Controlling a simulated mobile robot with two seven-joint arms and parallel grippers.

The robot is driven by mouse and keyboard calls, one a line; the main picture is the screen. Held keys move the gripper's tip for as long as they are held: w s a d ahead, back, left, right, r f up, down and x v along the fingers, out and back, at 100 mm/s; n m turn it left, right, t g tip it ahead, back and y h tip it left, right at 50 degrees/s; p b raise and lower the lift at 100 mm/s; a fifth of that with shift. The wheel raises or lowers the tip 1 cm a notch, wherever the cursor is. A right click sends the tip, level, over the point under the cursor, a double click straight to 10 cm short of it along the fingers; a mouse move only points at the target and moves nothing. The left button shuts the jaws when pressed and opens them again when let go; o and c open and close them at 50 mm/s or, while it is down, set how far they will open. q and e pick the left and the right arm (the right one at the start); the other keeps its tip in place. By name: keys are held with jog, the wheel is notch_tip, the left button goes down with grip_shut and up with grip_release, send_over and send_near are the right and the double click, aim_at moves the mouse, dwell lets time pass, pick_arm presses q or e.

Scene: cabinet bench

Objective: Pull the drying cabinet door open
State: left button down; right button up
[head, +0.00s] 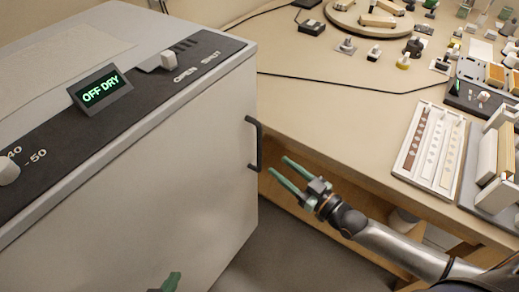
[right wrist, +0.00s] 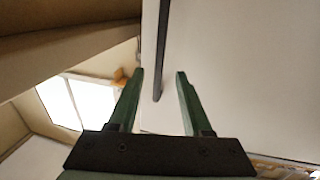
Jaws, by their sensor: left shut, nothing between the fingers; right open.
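The drying cabinet (head: 150,165) is a large pale box at the left, and its front door looks shut. A dark vertical bar handle (head: 258,145) sits at the door's right edge. My right gripper (head: 279,164) is open, just right of the handle's lower end, its green fingers pointing toward it. In the right wrist view the handle (right wrist: 162,50) appears between and beyond the open fingertips (right wrist: 160,74), with nothing gripped. My left gripper (head: 170,284) shows only as a green fingertip at the bottom edge, in front of the door; it is shut and empty.
The cabinet's top panel has a display (head: 101,88) reading "OFF DRY" and white knobs. A beige bench (head: 330,100) behind and right carries trays and small parts. The bench edge runs close behind my right gripper. Open floor (head: 285,245) lies right of the cabinet.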

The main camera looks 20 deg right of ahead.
jog(key=b, duration=0.1)
send_over(259, 168)
jog(key=shift+w+d, duration=0.15)
jog(key=shift+w, duration=0.2)
grip_shut()
dwell(1.3)
